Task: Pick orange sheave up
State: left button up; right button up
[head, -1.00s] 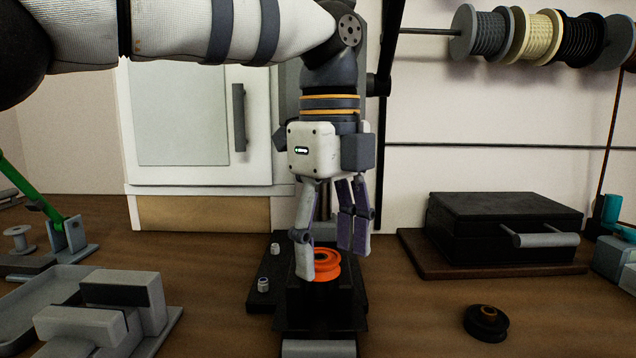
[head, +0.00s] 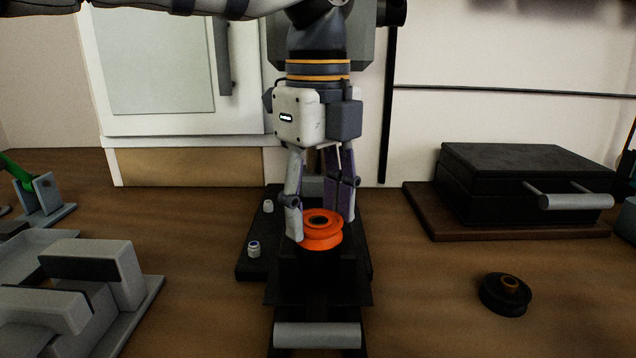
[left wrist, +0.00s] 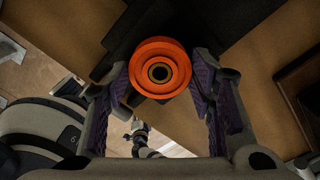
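The orange sheave (head: 321,238) is a grooved wheel with a dark centre. It sits flat on top of a black stand (head: 303,270). My left gripper (head: 321,222) points down at it, open, with one finger at its left side and the other at its right rear. In the left wrist view the sheave (left wrist: 160,88) lies between the tips of the purple-padded fingers of my left gripper (left wrist: 162,72). The fingers are close to its rim; I cannot tell whether they touch. My right gripper is not in view.
A black case (head: 510,180) lies on a brown board at the right. A dark sheave (head: 505,294) lies on the table at the front right. Grey blocks (head: 95,270) stand at the left. Small pale fittings (head: 254,249) sit on the black base. The table between stand and case is clear.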

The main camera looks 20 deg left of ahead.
aim_at(318, 220)
pick_arm(q)
jog(key=shift+r, duration=0.1)
jog(key=shift+c, duration=1.3)
jog(key=shift+r, duration=2.5)
